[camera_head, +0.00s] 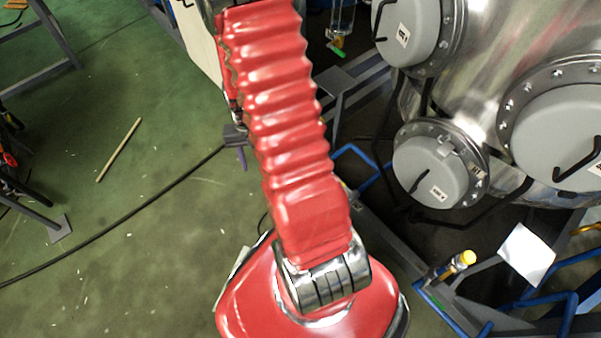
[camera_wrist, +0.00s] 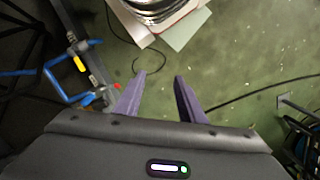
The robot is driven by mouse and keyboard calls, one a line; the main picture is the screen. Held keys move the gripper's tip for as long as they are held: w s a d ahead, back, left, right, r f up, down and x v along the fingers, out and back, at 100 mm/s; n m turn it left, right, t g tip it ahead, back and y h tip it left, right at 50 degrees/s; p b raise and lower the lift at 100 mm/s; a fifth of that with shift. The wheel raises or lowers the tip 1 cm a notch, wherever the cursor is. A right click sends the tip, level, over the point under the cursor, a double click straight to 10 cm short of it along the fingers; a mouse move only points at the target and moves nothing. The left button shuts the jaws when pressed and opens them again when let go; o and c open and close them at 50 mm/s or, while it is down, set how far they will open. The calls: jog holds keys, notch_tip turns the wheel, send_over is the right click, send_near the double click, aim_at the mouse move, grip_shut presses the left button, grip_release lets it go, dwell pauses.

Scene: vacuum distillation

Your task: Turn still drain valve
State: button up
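My gripper (camera_wrist: 159,76) is open and empty in the wrist view, its two purple fingers apart above the green floor. In the head view it is mostly hidden behind my red arm, with a dark part and a purple fingertip (camera_head: 242,158) showing. A small valve with a green handle (camera_head: 337,53) hangs below a clear tube at the top; it is apart from my gripper. A yellow-capped fitting (camera_head: 463,260) stands by the blue pipe at the lower right. I cannot tell which one is the still drain valve. In the wrist view, a yellow part (camera_wrist: 79,64) shows left of the fingers.
A large steel vessel (camera_head: 480,90) with grey round covers fills the upper right. Blue pipes (camera_head: 560,300) and a metal frame run below it. A black cable (camera_head: 120,217) and a stick (camera_head: 119,150) lie on the open green floor at left.

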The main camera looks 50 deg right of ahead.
jog(key=s+d+f+m+h, duration=0.1)
jog(key=s+d+f+m, duration=0.15)
jog(key=f, duration=0.75)
jog(key=s+d+f+m+t, duration=0.1)
jog(key=d+f+m, duration=0.25)
jog(key=f, duration=0.65)
jog(key=s+d+f+m+h, duration=0.15)
jog(key=d+f, duration=0.25)
jog(key=f, duration=0.7)
jog(key=w+d+f+m+t+h, duration=0.1)
jog(key=d+m, duration=0.4)
jog(key=d, duration=0.5)
jog(key=w+t+h, duration=0.1)
jog(key=w+h, duration=0.1)
jog(key=shift+f+h, duration=0.3)
jog(key=shift+h, duration=0.05)
jog(key=shift+w+d+f, duration=0.1)
jog(key=shift+x, duration=3.65)
jog(key=shift+w, duration=0.15)
jog(key=shift+c, duration=0.5)
grip_shut()
